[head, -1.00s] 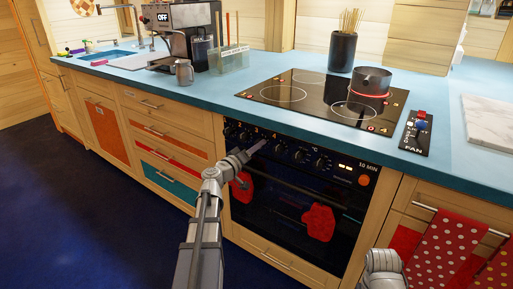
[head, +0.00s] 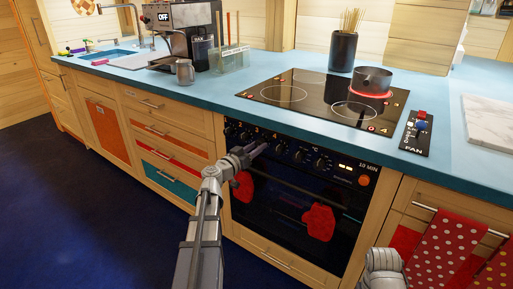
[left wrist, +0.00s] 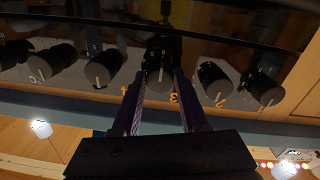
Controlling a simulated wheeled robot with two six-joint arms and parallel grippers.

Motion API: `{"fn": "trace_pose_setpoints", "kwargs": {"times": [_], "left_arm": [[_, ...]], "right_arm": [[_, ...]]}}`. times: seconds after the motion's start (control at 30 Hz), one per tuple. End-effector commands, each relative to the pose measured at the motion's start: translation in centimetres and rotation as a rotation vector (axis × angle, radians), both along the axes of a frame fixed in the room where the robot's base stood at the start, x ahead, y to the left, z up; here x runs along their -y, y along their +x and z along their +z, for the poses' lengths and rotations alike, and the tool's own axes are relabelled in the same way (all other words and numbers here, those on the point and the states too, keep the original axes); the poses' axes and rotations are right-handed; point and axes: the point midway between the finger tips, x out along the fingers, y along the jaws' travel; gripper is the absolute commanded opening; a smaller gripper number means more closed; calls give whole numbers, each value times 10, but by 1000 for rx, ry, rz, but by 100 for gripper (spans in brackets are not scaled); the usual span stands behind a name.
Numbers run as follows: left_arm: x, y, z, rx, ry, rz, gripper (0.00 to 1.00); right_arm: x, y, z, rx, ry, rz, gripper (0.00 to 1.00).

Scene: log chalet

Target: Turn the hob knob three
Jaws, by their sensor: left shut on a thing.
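The hob knob three (left wrist: 160,78) is a dark round knob with a white pointer line, in the row on the oven's black front panel. In the left wrist view it sits between the two fingers of my left gripper (left wrist: 160,88), beside the orange 3. The gripper is shut on it. In the head view my left gripper (head: 265,147) reaches the panel below the hob's front edge and mostly hides the knob. The pointer looks roughly in line with the fingers. Only a rounded grey part of my right arm shows at lower right; its gripper is not in view.
Neighbouring knobs four (left wrist: 103,68) and two (left wrist: 214,82) stand close on either side of the fingers. A dark pot (head: 372,79) stands on a glowing red ring of the black hob (head: 310,92). Red mitts (head: 318,222) show on the oven front. The floor at left is clear.

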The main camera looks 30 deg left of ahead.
Motion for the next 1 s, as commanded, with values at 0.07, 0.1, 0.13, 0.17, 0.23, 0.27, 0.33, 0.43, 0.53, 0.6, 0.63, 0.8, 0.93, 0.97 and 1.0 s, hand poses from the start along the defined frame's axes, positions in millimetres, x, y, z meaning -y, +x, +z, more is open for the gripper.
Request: {"fn": "trace_pose_setpoints", "kwargs": {"times": [0.07,0.1,0.13,0.17,0.23,0.27,0.33,0.43,0.53,0.6,0.63,0.8,0.93,0.97,1.0], "left_arm": [[1,-1,-1,-1,9,-3,0],[1,-1,-1,-1,11,-3,0],[1,-1,-1,-1,11,-3,0],[1,-1,-1,-1,12,-3,0],[1,-1,-1,-1,12,-3,0],[1,-1,-1,-1,12,-3,0],[1,-1,-1,-1,11,-3,0],[1,-1,-1,-1,11,-3,0],[1,-1,-1,0,10,-2,54],[1,0,-1,-1,9,-1,62],[1,0,-1,-1,9,-1,65],[0,0,0,0,8,-1,73],[0,-1,0,0,8,0,73],[0,-2,0,0,8,0,73],[0,-5,0,0,8,1,73]], "right_arm": [[0,0,0,0,0,0,68],[0,0,0,0,0,0,68],[0,0,0,0,0,0,68],[0,0,0,0,0,0,68],[0,0,0,0,0,0,68],[0,0,0,0,0,0,68],[0,0,0,0,0,0,68],[0,0,0,0,0,0,68],[0,0,0,0,0,0,68],[0,0,0,0,0,0,68],[0,0,0,0,0,0,68],[0,0,0,0,0,0,68],[0,0,0,0,0,0,68],[0,0,0,0,0,0,68],[0,0,0,0,0,0,68]]}}
